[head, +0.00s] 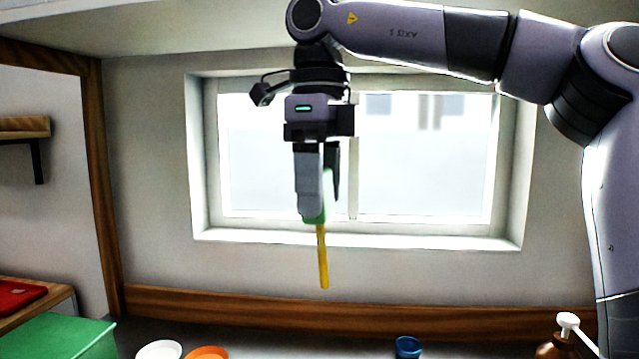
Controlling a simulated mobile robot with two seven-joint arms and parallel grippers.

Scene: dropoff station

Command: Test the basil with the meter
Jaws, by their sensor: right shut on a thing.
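My right gripper (316,205) hangs in front of the window, pointing down. It is shut on the meter (322,256), which has a green upper part, partly hidden by the fingers, and a yellow probe pointing almost straight down. The probe's tip is in the air, well above the counter. I cannot make out the basil in this view. My left gripper is not in view.
Along the bottom edge are a green box (62,338), a white round dish (160,350), an orange round dish (206,353), a blue cup (408,347) and a brown pump bottle (562,345). A red item (18,294) lies at the left. The window (425,160) is behind.

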